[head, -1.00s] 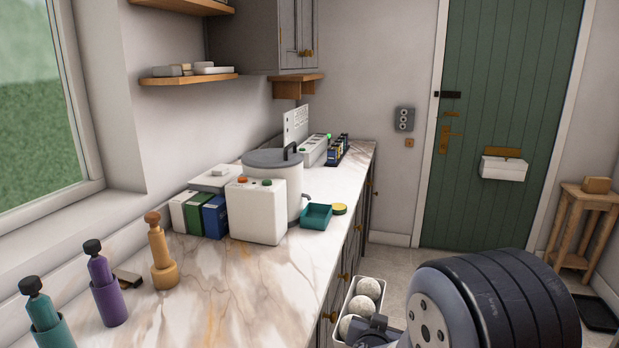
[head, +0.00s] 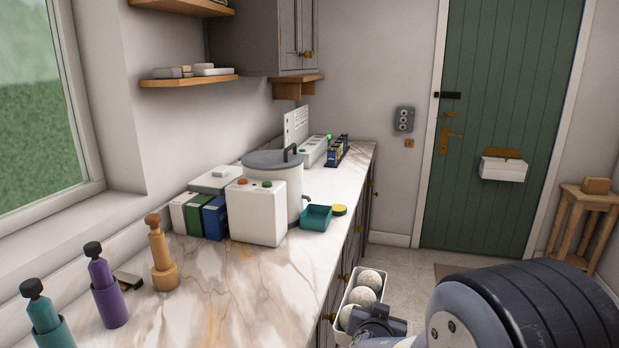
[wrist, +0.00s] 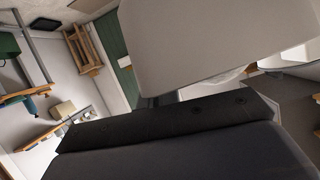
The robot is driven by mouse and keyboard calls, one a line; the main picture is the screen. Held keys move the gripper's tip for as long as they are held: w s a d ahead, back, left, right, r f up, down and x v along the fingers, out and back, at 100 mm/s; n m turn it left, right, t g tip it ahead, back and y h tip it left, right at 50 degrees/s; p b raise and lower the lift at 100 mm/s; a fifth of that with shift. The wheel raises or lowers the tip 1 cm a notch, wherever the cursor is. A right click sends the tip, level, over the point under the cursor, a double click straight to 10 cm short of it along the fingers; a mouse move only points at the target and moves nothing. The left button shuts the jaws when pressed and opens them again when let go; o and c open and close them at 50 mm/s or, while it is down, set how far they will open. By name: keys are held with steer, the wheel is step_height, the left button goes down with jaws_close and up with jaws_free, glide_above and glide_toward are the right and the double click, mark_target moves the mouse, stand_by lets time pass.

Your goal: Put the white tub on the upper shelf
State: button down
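The white tub (head: 337,333), an open oblong box holding white balls (head: 364,296), is in the head view at the bottom, just right of the counter's cabinet fronts. My gripper (head: 376,322) is at its near right side, partly cut off and hidden behind my arm. In the wrist view a large pale wall, seemingly the tub (wrist: 225,40), fills the top right, close against the dark gripper parts. The gripper appears shut on the tub; its fingertips are mostly hidden. The upper shelf (head: 190,6) is at the top left, cut by the frame edge.
A lower shelf (head: 190,81) below holds small pale blocks. A grey cabinet (head: 250,35) hangs to its right. The marbled counter (head: 225,290) carries a lidded pot (head: 290,195), a white box with knobs (head: 256,215), a teal tray (head: 315,218) and bottles. Its front centre is clear.

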step_height(320, 180, down, 5)
steer(key=shift+r, duration=0.1)
